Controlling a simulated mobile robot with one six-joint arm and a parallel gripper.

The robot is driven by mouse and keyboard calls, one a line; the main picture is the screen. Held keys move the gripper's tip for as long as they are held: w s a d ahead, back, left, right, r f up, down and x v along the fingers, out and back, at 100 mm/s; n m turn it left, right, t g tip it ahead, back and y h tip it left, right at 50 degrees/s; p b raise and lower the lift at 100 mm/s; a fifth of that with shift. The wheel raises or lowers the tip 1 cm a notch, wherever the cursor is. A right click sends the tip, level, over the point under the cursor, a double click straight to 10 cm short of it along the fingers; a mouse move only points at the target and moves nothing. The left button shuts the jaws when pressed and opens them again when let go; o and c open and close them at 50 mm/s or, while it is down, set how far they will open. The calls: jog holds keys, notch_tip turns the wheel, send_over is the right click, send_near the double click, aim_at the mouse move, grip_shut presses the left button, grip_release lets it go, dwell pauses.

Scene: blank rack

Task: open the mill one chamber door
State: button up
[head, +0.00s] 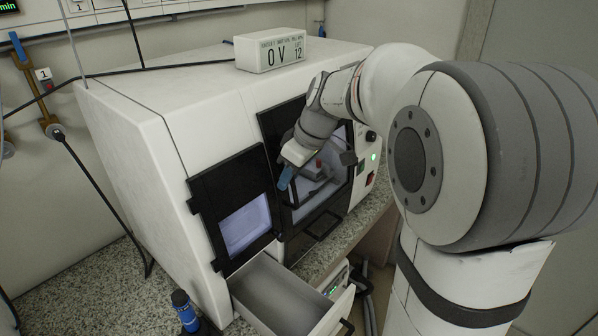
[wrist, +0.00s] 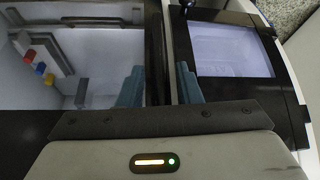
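The mill is a white cabinet (head: 150,130) with a wide black-framed chamber door (head: 268,125) in its front. Through the door's window I see a pale chamber (wrist: 95,75) with small red, yellow and blue parts inside. The door looks shut, though my arm covers part of it. My gripper (head: 287,172) is at the left part of this door. In the wrist view its two blue fingers (wrist: 160,88) stand apart, one over the window's edge and one beside the smaller panel. A dark upright strip shows between them; I cannot tell whether they touch it.
A smaller black-framed windowed panel (head: 205,190) is left of the door. A white drawer (head: 265,290) stands pulled out below it. A sign block (head: 270,50) sits on top of the mill. Cables hang at the left.

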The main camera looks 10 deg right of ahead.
grip_shut()
dwell(0.4)
